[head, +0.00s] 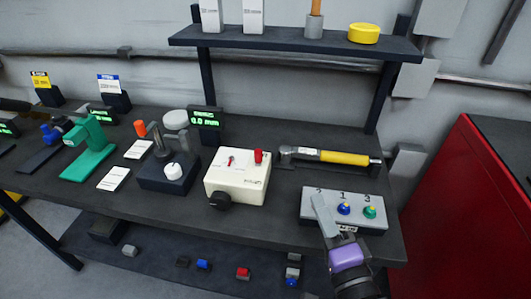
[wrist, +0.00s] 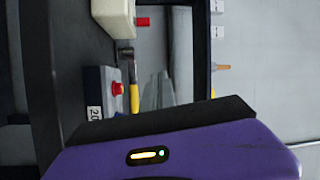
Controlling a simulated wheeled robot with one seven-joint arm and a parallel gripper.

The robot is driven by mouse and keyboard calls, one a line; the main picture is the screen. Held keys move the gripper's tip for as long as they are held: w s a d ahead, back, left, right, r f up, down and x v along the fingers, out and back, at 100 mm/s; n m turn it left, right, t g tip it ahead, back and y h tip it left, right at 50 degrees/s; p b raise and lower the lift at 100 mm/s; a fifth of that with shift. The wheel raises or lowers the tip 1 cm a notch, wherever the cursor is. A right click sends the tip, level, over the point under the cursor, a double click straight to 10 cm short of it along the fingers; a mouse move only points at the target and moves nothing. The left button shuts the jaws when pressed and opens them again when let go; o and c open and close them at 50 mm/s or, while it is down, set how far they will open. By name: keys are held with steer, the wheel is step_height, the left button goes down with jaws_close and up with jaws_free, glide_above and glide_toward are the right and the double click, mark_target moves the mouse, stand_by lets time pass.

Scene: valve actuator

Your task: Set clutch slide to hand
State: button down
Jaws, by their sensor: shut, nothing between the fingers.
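A cream box (head: 237,178) stands mid-bench. It has a small red-marked slot (head: 231,160) on top, a red knob (head: 258,156) at its right and a black round knob (head: 220,201) on its front. I cannot tell which part is the clutch slide. The box shows partly in the wrist view (wrist: 112,16), with its red knob (wrist: 143,21). My gripper (head: 319,202) is shut and empty, in front of the left part of a grey control box (head: 360,202), right of the cream box. I cannot tell whether it touches.
The control box has a blue knob (head: 344,208), a green knob (head: 370,212) and a red knob (wrist: 118,88) that my gripper hides in the head view. A yellow-handled wrench (head: 340,157) lies behind. A shelf (head: 290,40) rises at the back. A red cabinet (head: 460,200) stands right.

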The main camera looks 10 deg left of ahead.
mark_target(258, 157)
steer(key=shift+s+a+f+m+g+y, duration=0.15)
steer(key=shift+a+f+m+g, duration=0.15)
steer(key=shift+f+m, duration=0.25)
steer(key=shift+a+f+m+g+y, duration=0.15)
steer(key=shift+a+f+m+g, duration=0.15)
steer(key=shift+f+m, duration=0.25)
steer(key=p+x, duration=0.2)
steer(key=x, duration=1.8)
steer(key=shift+s+a+p, duration=0.75)
steer(key=shift+s+a, duration=0.6)
steer(key=shift+a, duration=0.05)
